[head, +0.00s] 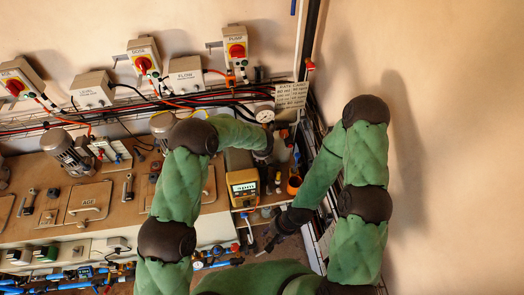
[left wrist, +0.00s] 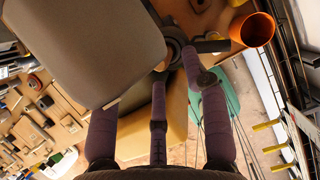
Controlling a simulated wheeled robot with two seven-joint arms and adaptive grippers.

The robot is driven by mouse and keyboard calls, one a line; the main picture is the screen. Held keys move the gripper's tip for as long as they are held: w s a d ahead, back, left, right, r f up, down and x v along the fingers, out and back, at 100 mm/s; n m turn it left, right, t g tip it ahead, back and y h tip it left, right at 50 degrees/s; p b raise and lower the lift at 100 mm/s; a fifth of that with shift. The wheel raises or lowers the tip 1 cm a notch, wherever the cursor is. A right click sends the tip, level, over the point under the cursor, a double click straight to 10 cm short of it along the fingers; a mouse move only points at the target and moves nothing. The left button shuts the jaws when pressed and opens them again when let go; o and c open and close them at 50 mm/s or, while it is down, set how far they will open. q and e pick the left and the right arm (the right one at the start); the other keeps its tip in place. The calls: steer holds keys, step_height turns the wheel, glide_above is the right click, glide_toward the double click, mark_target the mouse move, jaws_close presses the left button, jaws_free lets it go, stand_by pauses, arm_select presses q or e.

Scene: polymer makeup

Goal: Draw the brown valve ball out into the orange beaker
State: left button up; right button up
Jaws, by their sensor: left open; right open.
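The orange beaker (head: 294,185) stands upright on the narrow shelf at the right end of the bench. In the left wrist view the beaker (left wrist: 252,30) is at the upper right, its open mouth facing the camera. My left gripper (head: 263,155) is above the yellow meter, left of the beaker and apart from it; its tips are hard to see there. In the left wrist view its fingers reach up past a large grey block. My right gripper (head: 270,242) is low, in front of the bench, open and empty.
The yellow meter (head: 242,187) stands left of the beaker. A round gauge (head: 264,114) and a paper card (head: 291,95) are behind. Switch boxes and cables line the back wall. The grey block (left wrist: 90,45) fills the left wrist view's upper left. Blue-valved pipes (head: 215,260) run along the front.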

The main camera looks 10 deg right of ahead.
arm_select(q)
steer(key=shift+x, duration=0.75)
steer(key=shift+r, duration=0.15)
steer(key=shift+c, duration=0.6)
jaws_close()
steer(key=shift+w+d+r+p, duration=0.1)
steer(key=shift+r+p, duration=0.35)
steer(key=shift+r, duration=0.25)
steer(key=shift+r, duration=0.1)
steer(key=shift+r+p, duration=1.5)
steer(key=shift+r, duration=0.4)
